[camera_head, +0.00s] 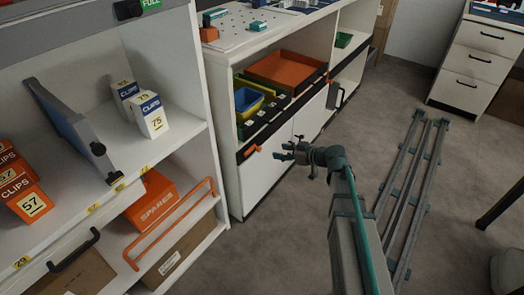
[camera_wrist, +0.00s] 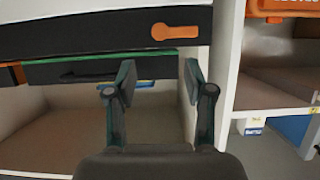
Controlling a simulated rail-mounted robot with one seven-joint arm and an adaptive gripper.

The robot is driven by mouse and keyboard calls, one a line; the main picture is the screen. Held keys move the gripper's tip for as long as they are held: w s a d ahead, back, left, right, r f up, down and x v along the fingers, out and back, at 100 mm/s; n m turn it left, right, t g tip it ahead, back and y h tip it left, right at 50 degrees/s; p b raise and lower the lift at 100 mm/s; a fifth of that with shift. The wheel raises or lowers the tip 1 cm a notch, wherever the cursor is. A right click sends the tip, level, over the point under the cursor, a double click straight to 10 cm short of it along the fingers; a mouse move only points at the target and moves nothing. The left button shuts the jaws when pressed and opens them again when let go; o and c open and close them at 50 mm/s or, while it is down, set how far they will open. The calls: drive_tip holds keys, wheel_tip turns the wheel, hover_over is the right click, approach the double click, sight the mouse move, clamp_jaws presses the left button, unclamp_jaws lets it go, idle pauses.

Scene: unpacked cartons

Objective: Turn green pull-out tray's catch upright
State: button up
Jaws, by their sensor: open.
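The green pull-out tray (camera_head: 258,128) sits in the white cabinet's open bay, with a blue and yellow bin in it. Below it, an orange catch (camera_head: 252,151) is on a dark front strip (camera_head: 282,121). In the wrist view the orange catch (camera_wrist: 175,31) lies roughly level, not upright, with its round end at the left. A green edge (camera_wrist: 100,58) shows beside the dark strip there. My gripper (camera_head: 285,151) is open and empty, to the right of the catch in the head view. In the wrist view my gripper (camera_wrist: 158,75) has its fingers apart, not touching the catch.
A white shelf unit (camera_head: 208,100) with cartons and an orange rail (camera_head: 175,225) stands at the left. An orange tray (camera_head: 286,68) lies behind the green one. Grey floor rails (camera_head: 415,185) run at the right. The floor before the cabinet is clear.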

sight(261, 149)
drive_tip(key=b+x, duration=0.1)
drive_tip(key=x, duration=0.9)
drive_tip(key=shift+w+a+f+b, duration=0.2)
drive_tip(key=shift+a+f+b, duration=0.05)
drive_tip(key=shift+f+b, duration=0.1)
drive_tip(key=shift+r, duration=0.1)
clamp_jaws()
